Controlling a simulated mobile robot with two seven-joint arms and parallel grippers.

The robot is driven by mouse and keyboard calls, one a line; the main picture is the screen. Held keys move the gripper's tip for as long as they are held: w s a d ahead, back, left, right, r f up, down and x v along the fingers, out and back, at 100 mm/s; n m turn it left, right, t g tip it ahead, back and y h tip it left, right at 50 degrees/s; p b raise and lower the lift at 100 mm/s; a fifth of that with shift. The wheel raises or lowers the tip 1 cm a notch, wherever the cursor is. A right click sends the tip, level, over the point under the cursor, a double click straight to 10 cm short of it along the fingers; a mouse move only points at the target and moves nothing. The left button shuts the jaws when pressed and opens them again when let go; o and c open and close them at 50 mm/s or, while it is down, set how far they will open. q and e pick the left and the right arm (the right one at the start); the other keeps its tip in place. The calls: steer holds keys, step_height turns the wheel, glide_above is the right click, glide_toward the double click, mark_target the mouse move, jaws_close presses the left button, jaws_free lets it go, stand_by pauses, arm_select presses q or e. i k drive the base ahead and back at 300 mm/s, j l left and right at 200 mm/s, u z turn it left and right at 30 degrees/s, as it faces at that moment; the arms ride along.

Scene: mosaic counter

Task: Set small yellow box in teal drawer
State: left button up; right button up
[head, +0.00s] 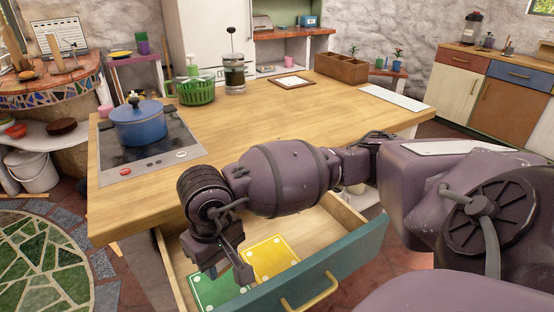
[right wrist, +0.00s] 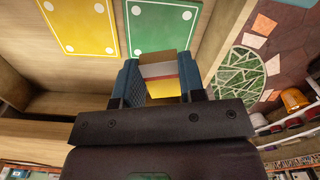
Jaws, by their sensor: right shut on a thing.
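The teal drawer (head: 345,258) stands open under the wooden table, with a brass handle on its front. My right gripper (head: 226,268) points down over the left part of the drawer. In the right wrist view, its fingers are shut on the small yellow box (right wrist: 164,88), which has a pale and red band and a tan end. The box is hidden behind the gripper in the head view. I cannot tell whether it touches the drawer bottom. My left gripper is not in view.
A yellow panel (head: 270,257) and a green panel (head: 217,290) lie flat in the drawer. On the table (head: 290,115) stand a blue pot (head: 140,125) on a cooktop, a green basket (head: 196,92), a French press (head: 234,75) and a wooden crate (head: 341,69). The table's middle is clear.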

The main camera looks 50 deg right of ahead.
mark_target(300, 216)
steer(key=k+l, duration=0.1)
steer(key=l, duration=0.35)
steer(key=k+l, duration=0.15)
steer(key=l, duration=0.35)
steer(key=k+l, duration=0.1)
steer(key=l, duration=0.35)
steer(key=i+l, duration=0.4)
